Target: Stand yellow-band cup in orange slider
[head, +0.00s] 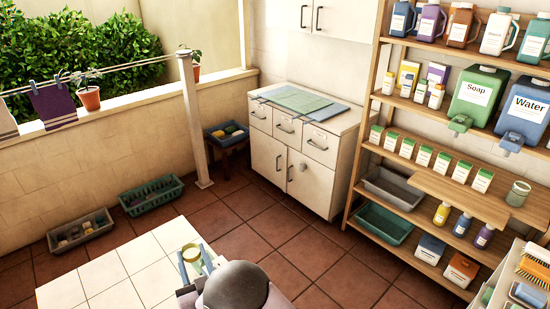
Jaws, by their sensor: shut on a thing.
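My gripper (194,265) is at the bottom of the head view, over the white tiled surface. It is shut on a small cup (190,253) with a pale rim and a yellowish band. The cup looks roughly upright, but the gripper and arm hide its lower part. I cannot make out a clearly orange slider. A light wooden board (455,193) juts out from the shelf unit at the right.
A white tiled surface (110,275) lies below the gripper, mostly bare. A green-grey jar (518,193) stands on the jutting board. The wooden shelf unit (364,150) holds bottles, boxes and bins. Crates (150,195) stand on the floor by the wall.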

